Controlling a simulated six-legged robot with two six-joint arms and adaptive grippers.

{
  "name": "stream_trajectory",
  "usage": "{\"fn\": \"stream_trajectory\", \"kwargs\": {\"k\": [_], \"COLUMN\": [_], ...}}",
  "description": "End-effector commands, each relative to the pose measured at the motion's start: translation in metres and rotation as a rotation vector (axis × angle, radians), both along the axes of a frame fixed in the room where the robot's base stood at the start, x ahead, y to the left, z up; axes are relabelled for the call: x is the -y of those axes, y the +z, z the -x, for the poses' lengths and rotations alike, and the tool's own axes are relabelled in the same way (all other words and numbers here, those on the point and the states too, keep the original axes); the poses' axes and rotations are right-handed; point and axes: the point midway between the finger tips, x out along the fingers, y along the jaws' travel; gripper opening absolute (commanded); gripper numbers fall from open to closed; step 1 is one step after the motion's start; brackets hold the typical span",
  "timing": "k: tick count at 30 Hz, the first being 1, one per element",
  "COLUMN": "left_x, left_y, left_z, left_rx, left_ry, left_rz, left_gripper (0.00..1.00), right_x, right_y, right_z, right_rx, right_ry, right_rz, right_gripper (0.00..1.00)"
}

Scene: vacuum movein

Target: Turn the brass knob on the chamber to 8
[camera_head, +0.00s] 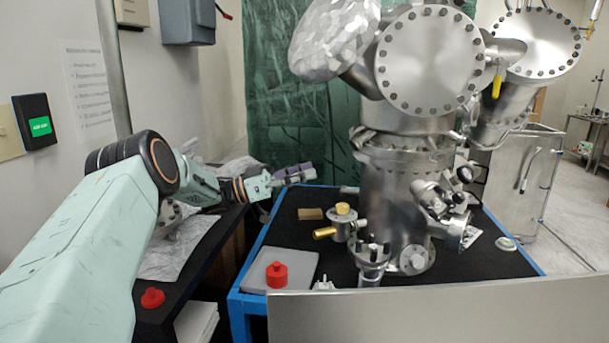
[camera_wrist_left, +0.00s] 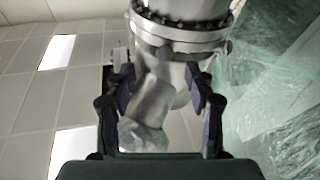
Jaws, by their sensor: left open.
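The steel chamber (camera_head: 395,195) stands on the black-topped table with the blue frame. A small valve at its lower left carries a round brass knob (camera_head: 343,208) on top and a brass cylinder (camera_head: 325,232) pointing left. Any numbers on the knob are too small to read. My left gripper (camera_head: 300,173) is left of the chamber, above and behind the knob, apart from both. In the left wrist view, its fingers (camera_wrist_left: 162,90) are open and empty, with steel chamber parts (camera_wrist_left: 182,40) beyond them. The knob cannot be made out there. My right gripper is out of view.
A wooden block (camera_head: 311,214) lies beside the valve. A red knob-like piece (camera_head: 276,274) sits on a grey plate (camera_head: 302,262) at the table's front left. Another red piece (camera_head: 152,298) lies on the left bench. A metal panel (camera_head: 440,312) blocks the front.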

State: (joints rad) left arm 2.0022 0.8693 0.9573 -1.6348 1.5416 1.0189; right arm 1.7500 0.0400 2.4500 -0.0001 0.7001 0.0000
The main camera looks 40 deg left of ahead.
Motion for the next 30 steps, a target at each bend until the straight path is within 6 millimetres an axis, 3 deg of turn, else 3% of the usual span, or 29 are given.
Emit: {"fn": "stream_trajectory", "kwargs": {"k": [5,9,14,20,27,30], "left_x": [0.018,0.040,0.057,0.075,0.091,0.093], "left_y": [0.010,0.020,0.013,-0.019,-0.072,-0.085], "left_z": [-0.012,-0.030,-0.042,-0.040,-0.011,0.000], "left_rx": [0.071,0.153,0.163,0.063,-0.137,-0.191], "left_ry": [0.060,0.219,0.436,0.709,0.955,1.002], "left_rz": [0.057,0.135,0.171,0.115,-0.071,-0.131], "left_gripper": [0.54,0.54,0.54,0.54,0.54,0.54], "right_x": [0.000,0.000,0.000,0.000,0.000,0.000], "right_y": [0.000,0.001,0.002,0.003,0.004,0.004], "right_z": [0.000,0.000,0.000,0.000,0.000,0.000], "right_rx": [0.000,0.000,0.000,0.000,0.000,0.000], "right_ry": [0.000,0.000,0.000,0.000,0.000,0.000], "right_rz": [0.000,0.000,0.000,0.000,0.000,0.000], "right_gripper": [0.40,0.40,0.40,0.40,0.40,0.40]}}
